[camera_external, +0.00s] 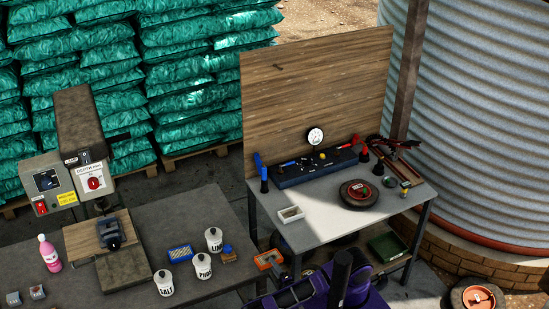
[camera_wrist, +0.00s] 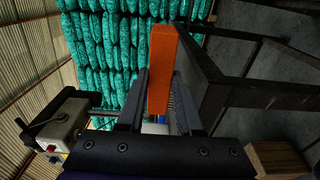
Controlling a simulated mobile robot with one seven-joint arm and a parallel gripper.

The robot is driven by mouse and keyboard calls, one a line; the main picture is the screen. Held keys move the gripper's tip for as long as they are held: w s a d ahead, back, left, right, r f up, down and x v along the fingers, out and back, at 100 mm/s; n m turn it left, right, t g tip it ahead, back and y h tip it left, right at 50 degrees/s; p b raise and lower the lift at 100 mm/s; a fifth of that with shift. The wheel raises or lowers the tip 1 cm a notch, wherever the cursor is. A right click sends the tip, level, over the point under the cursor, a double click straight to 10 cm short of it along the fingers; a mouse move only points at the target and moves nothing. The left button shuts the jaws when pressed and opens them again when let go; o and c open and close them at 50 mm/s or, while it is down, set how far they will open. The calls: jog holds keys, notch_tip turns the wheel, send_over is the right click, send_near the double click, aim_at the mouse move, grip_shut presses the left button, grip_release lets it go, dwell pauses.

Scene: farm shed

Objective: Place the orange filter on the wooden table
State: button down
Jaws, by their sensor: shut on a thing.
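The orange filter (camera_wrist: 160,68) stands upright between the two dark fingers of my gripper (camera_wrist: 158,95) in the wrist view, and the gripper is shut on it. In the external view the orange filter (camera_external: 268,260) shows in the gap between the two tables, at the end of my purple arm; my fingers there are small and hard to make out. The grey-topped table with a wooden backboard (camera_external: 318,90) stands behind and to the right of it. A dark-topped table (camera_external: 205,195) is at left. I cannot tell which is the wooden table.
Salt (camera_external: 166,283) and other white canisters stand on the left table's right side, beside a blue box (camera_external: 180,253). A small pale tray (camera_external: 290,214) sits at the right table's front left corner. Right of it the grey top is clear up to a dark round disc (camera_external: 359,193).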

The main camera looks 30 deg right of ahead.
aim_at(276, 250)
jog(key=w+d+r+m+h, duration=0.1)
jog(key=w+r+h, duration=0.1)
jog(key=w+d+r+m+h, duration=0.1)
jog(key=w+r+h, duration=0.1)
jog(key=r, duration=0.1)
jog(key=w+d+r+m+h, duration=0.1)
jog(key=w+d+r+m, duration=0.1)
jog(key=r, duration=0.1)
jog(key=shift+w+d+r+g+h, duration=0.1)
jog(key=shift+w+r+g+h, duration=0.1)
jog(key=shift+g+h, duration=0.15)
jog(key=w+d+r+m+g+h, duration=0.1)
jog(key=w+d+r+h, duration=0.3)
jog(key=d+r, duration=0.4)
jog(key=shift+d+r+m, duration=0.3)
jog(key=shift+r+m, duration=0.05)
jog(key=shift+m, duration=0.45)
jog(key=shift+a, duration=0.15)
dwell(1.4)
